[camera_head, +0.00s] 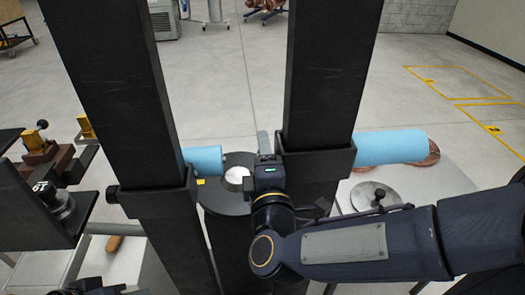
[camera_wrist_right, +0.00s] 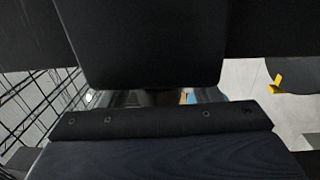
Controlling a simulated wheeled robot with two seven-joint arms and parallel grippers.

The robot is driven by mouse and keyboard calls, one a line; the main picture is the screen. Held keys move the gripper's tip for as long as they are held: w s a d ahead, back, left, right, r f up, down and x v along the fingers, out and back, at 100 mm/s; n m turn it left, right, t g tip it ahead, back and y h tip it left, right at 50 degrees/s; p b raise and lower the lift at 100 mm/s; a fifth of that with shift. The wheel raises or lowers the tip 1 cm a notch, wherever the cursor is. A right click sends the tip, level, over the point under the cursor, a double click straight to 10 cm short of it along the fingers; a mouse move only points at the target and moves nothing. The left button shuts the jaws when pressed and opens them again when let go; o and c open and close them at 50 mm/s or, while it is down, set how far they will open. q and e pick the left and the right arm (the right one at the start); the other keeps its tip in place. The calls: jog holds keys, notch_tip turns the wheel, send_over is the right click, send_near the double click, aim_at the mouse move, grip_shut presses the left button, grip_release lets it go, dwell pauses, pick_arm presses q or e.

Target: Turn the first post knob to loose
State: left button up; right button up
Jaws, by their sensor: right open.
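Two black posts stand upright in the head view, a left post (camera_head: 130,90) and a right post (camera_head: 325,80). The left post has a black clamp collar (camera_head: 155,203) with a round black knob (camera_head: 112,194) on its left side. The right post has a similar collar (camera_head: 318,162). My right gripper (camera_head: 264,142) is open at the left edge of the right collar; its wrist hides what lies behind it. In the right wrist view, dark surfaces fill most of the picture and no knob is clear. Dark parts at the bottom left edge (camera_head: 92,288) may be my left gripper.
Light-blue sleeves (camera_head: 392,147) sit on copper tube behind the posts. A round metal disc with a small black knob (camera_head: 378,197) lies on a white table at right. Black and brown fixtures (camera_head: 45,155) stand at left. Open floor lies beyond.

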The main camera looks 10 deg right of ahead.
jog(key=s, duration=0.6)
jog(key=shift+s+f, duration=0.25)
jog(key=shift+s, duration=0.05)
